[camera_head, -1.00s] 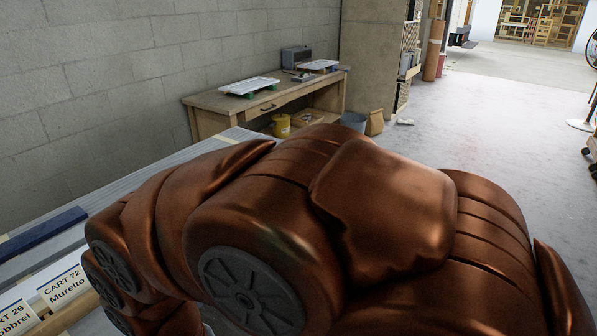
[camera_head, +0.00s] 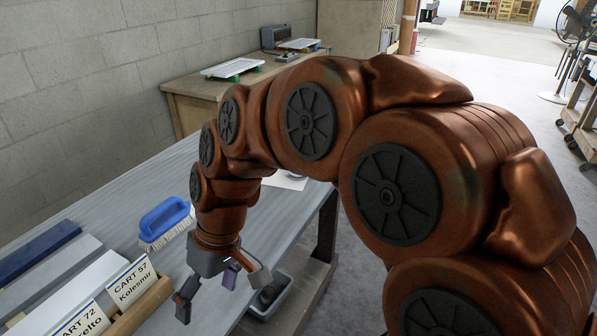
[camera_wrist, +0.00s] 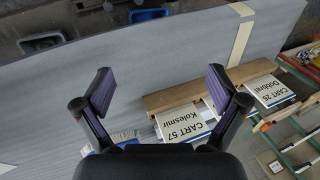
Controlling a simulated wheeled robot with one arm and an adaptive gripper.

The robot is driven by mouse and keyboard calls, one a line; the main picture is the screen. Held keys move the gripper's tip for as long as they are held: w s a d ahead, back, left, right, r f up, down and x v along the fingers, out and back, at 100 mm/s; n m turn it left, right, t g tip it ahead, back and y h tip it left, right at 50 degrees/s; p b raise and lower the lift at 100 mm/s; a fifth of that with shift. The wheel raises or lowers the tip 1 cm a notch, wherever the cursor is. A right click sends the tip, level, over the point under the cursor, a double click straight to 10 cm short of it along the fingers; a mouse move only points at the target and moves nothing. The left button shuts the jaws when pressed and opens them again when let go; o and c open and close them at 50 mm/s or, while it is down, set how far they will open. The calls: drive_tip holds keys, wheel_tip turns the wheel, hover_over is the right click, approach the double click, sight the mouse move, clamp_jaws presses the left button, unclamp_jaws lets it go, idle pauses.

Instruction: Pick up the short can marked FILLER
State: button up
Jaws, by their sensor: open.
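No can marked FILLER can be made out in either view. My gripper (camera_head: 225,290) hangs pointing down from my bent arm, over the grey bench top (camera_head: 265,222), to the right of the name cards. My arm hides much of the middle and right of the head view.
A blue-handled brush (camera_head: 165,220) lies left of my gripper. A wooden holder (camera_head: 140,310) carries the CART 57 card (camera_head: 131,284) and another card. A grey bin (camera_head: 272,298) stands below the bench edge. A second workbench (camera_head: 205,88) stands behind; open floor lies right.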

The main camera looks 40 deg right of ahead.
drive_tip(key=w+d+r+t+y+b, duration=0.1)
drive_tip(key=w+d+t+y+b, duration=0.15)
drive_tip(key=w+d, duration=0.65)
drive_tip(key=w+d+r+t+y+b, duration=0.1)
drive_tip(key=w+d+t, duration=0.4)
drive_tip(key=w, duration=0.6)
drive_tip(key=d+f+t+h+b, duration=0.1)
drive_tip(key=d+t, duration=0.1)
drive_tip(key=d, duration=0.9)
drive_tip(key=d+f+t+h+b, duration=0.1)
drive_tip(key=d+h, duration=0.1)
drive_tip(key=d, duration=1)
drive_tip(key=d+f+m+t+h+b, duration=0.1)
drive_tip(key=d+f+t+h, duration=0.1)
drive_tip(key=d, duration=0.9)
drive_tip(key=shift+s+d+t+h+b, duration=0.15)
drive_tip(key=shift+s+t+h+b, duration=0.1)
drive_tip(key=shift+s+t+b, duration=0.1)
drive_tip(key=shift+f+p+x, duration=0.15)
drive_tip(key=shift+p+x, duration=0.35)
drive_tip(key=shift+x, duration=1.4)
drive_tip(key=shift+f+p+x, duration=0.15)
drive_tip(key=shift+p+x, duration=0.35)
drive_tip(key=shift+x, duration=1.45)
drive_tip(key=shift+s+r, duration=0.1)
drive_tip(key=shift+s, duration=0.05)
drive_tip(key=c, duration=1.5)
